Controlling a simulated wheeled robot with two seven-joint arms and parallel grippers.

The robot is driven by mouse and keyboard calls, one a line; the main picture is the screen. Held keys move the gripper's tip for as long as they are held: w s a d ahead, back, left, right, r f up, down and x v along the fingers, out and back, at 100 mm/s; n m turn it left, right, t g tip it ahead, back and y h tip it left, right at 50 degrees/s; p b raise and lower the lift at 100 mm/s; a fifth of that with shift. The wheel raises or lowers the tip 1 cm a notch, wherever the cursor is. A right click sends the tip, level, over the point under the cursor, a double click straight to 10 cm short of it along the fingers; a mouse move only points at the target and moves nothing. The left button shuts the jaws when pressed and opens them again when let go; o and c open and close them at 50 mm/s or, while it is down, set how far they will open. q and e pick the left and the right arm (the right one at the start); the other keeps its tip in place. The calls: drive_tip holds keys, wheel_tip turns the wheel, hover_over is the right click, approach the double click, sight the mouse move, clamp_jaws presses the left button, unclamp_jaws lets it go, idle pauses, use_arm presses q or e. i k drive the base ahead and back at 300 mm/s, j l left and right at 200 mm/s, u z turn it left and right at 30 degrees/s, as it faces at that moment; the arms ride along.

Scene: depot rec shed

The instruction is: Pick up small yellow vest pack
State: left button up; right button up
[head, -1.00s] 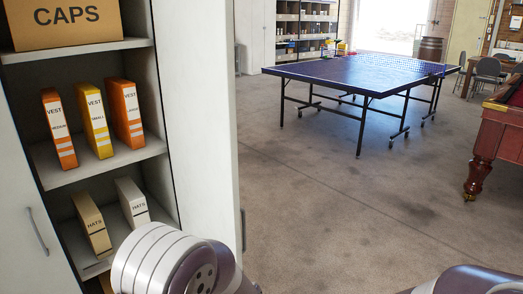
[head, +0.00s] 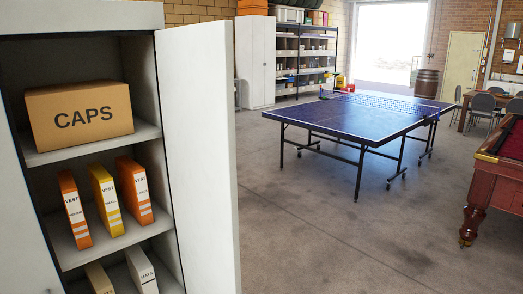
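The small yellow vest pack (head: 107,201) stands upright on the middle shelf of the open white cabinet, in the head view at left. An orange vest pack (head: 75,210) stands to its left and another orange vest pack (head: 135,191) to its right, with narrow gaps between. Neither of my grippers shows in the head view, so I cannot see whether they are open or shut.
The cabinet's open door (head: 198,150) stands right of the shelves. A CAPS box (head: 80,115) sits on the shelf above, and hats packs (head: 141,270) below. A table-tennis table (head: 360,116) and a red-brown pool table (head: 484,185) stand beyond, with open floor (head: 330,240) between.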

sight(102, 183)
drive_tip(key=l+u, duration=0.1)
drive_tip(key=u, duration=0.6)
drive_tip(key=i+l+u, duration=0.1)
drive_tip(key=l+u, duration=0.3)
drive_tip(key=l, duration=0.2)
drive_tip(key=l+u, duration=0.4)
drive_tip(key=l, duration=0.2)
drive_tip(key=k+l+u, duration=0.1)
drive_tip(key=l+u, duration=0.25)
drive_tip(key=l, duration=0.25)
drive_tip(key=k+l, duration=0.1)
drive_tip(key=l, duration=0.6)
drive_tip(key=i+j+z, duration=0.1)
drive_tip(key=j+z, duration=0.15)
drive_tip(key=j, duration=0.55)
drive_tip(key=j+z, duration=0.2)
drive_tip(key=j, duration=0.65)
drive_tip(key=i, duration=0.05)
